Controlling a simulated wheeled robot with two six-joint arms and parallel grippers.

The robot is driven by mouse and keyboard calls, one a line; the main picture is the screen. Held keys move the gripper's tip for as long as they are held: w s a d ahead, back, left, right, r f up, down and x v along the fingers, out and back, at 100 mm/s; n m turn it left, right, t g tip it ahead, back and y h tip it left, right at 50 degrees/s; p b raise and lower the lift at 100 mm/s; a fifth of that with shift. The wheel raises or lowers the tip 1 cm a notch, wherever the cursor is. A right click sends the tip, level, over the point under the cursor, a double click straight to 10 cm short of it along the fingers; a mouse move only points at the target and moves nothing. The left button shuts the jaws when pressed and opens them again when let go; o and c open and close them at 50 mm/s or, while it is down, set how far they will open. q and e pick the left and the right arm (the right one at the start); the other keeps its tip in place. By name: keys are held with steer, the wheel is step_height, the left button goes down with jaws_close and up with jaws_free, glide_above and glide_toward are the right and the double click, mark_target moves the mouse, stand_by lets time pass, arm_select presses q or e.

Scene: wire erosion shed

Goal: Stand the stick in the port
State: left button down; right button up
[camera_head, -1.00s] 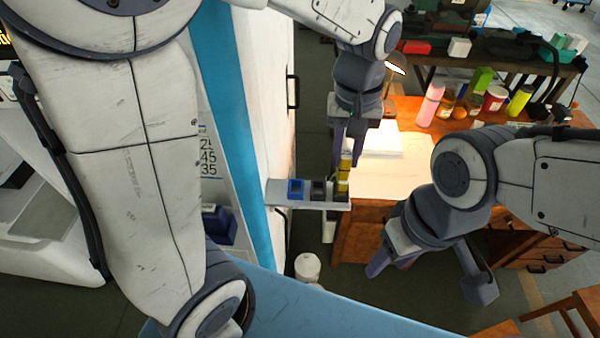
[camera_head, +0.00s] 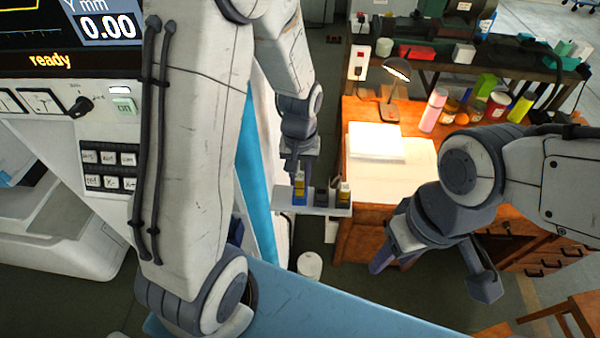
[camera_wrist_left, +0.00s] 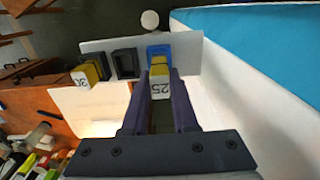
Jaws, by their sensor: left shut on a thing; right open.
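My left gripper (camera_head: 299,168) is shut on a yellow stick (camera_head: 299,181) with a white end. In the left wrist view this stick (camera_wrist_left: 160,82) reads "25" between the purple fingers. It is lined up with the blue port (camera_head: 299,199), which also shows in the wrist view (camera_wrist_left: 158,50). I cannot tell whether its lower end is inside the port. A black port (camera_head: 322,197) beside it looks empty. Another yellow stick (camera_head: 344,188), marked "30" in the wrist view (camera_wrist_left: 84,77), stands in the dark port at the other end. My right gripper (camera_head: 392,258) is open and empty.
The ports sit on a narrow pale shelf (camera_head: 312,211) beside a blue-and-white machine panel (camera_head: 261,150). A wooden desk (camera_head: 362,222) with papers, a lit lamp (camera_head: 395,75) and several jars stands to the right. A white container (camera_head: 310,265) is below the shelf.

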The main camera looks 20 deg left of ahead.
arm_select(q)
steer(key=shift+f+b, duration=0.5)
steer(key=shift+f, duration=0.2)
steer(key=c, duration=0.7)
jaws_free()
steer(key=shift+r, duration=0.15)
